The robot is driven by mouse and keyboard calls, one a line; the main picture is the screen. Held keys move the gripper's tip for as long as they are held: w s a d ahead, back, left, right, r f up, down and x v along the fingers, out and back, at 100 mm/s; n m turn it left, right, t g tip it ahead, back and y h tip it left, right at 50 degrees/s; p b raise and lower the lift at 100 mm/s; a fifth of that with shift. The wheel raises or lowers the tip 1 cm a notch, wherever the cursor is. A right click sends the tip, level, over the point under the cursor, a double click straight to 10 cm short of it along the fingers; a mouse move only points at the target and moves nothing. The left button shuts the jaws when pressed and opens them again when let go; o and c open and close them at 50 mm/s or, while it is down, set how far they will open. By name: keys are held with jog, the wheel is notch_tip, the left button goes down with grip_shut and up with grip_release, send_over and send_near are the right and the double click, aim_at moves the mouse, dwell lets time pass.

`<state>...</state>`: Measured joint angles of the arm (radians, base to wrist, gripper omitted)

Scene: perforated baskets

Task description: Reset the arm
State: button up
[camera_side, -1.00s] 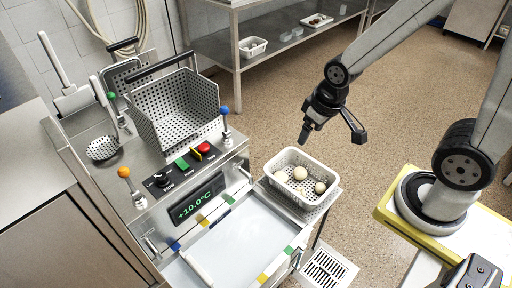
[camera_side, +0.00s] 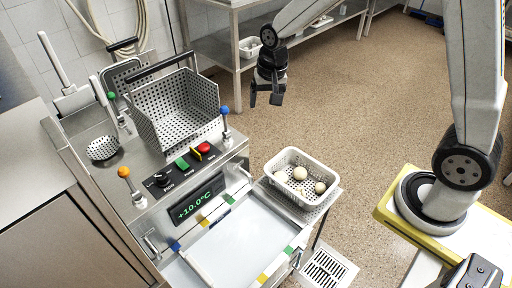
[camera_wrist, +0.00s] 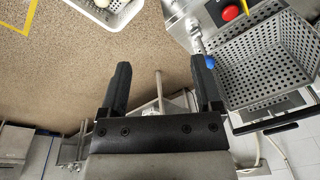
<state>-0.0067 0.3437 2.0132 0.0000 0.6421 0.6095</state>
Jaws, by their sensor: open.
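My gripper (camera_side: 264,98) is open and empty, hanging in the air above the floor, behind the white basket and to the right of the machine in the side view. Its two dark fingers (camera_wrist: 160,90) stand apart in the wrist view with nothing between them. My arm reaches up and over from its base at the right.
A white perforated basket (camera_side: 298,157) with a few pale round items sits on a small stand. The steel machine holds a large perforated basket (camera_side: 176,108), knobbed levers, buttons and a display (camera_side: 196,200). A steel shelf (camera_side: 222,50) stands behind. The floor (camera_side: 360,110) is open.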

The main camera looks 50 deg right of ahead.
aim_at(224, 107)
jog(key=shift+w+a+f+m+g, duration=0.1)
jog(key=shift+w+f+m+g, duration=0.2)
jog(key=shift+w+m, duration=2)
jog(key=shift+w+a+f+m+g, duration=0.25)
jog(key=shift+w+m, duration=1.1)
jog(key=shift+w, duration=1.8)
jog(key=shift+w+f+m+g, duration=0.25)
jog(key=shift+w+f+m, duration=0.15)
jog(key=shift+w+m, duration=1.9)
jog(key=shift+w+f+n, duration=0.15)
jog(key=shift+w+n, duration=0.25)
jog(key=shift+n, duration=0.05)
jog(key=shift+f, duration=4.9)
jog(key=c, duration=0.8)
jog(key=o, duration=0.3)
jog(key=shift+o, duration=0.2)
